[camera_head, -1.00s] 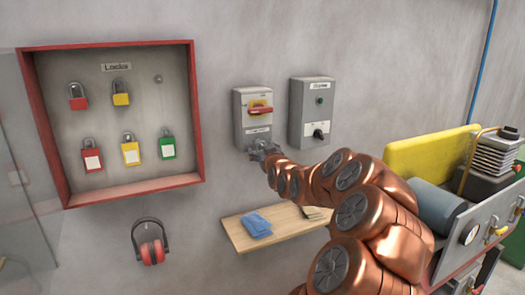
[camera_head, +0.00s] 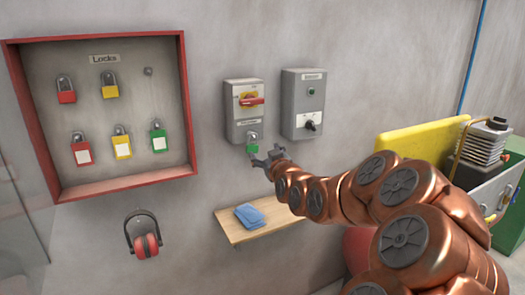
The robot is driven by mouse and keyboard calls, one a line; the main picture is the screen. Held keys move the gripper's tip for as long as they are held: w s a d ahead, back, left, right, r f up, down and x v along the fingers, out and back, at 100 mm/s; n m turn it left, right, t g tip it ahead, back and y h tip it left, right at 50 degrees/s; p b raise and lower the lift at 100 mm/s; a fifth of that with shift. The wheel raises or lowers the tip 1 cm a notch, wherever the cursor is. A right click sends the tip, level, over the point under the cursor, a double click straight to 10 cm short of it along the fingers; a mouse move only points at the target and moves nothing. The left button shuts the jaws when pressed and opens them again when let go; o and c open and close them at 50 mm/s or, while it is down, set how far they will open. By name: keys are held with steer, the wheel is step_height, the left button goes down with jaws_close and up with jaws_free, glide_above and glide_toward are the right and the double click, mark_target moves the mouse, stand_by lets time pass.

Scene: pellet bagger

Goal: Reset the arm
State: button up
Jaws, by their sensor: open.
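My copper arm reaches up from the lower right. My gripper (camera_head: 263,157) is open and empty, just below and right of the isolator switch box (camera_head: 243,116). That box has a red handle (camera_head: 252,101) on a yellow plate. A padlock with a green body (camera_head: 252,149) hangs at the box's lower edge. The gripper's fingers are close to this padlock; whether they touch it I cannot tell.
A second grey box (camera_head: 303,104) with a black knob is right of the isolator. A red-framed lock cabinet (camera_head: 186,100) holds several padlocks. A wooden shelf (camera_head: 236,235) with a blue cloth (camera_head: 249,216) is below. Ear defenders (camera_head: 143,235) hang left. Yellow machinery (camera_head: 420,141) stands right.

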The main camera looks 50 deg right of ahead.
steer(key=shift+s+a, duration=0.2)
steer(key=shift+s, duration=0.15)
steer(key=s+a+f+n+g+y, duration=0.15)
steer(key=a+f, duration=0.25)
steer(key=a, duration=0.4)
steer(key=a+f+g+y, duration=0.3)
steer(key=a+f, duration=0.2)
steer(key=a, duration=0.3)
steer(key=a+f+n+g+y, duration=0.1)
steer(key=a+f+g+y, duration=0.2)
steer(key=a, duration=0.4)
steer(key=s+a+f+g, duration=0.2)
steer(key=s+a+g, duration=0.3)
steer(key=s, duration=0.9)
steer(key=s+a+f+g, duration=0.3)
steer(key=s+a+g, duration=0.2)
steer(key=s+a, duration=0.6)
steer(key=s, duration=0.3)
steer(key=shift+a, duration=0.2)
steer(key=shift+f+n+y, duration=0.1)
steer(key=shift+n+y, duration=0.15)
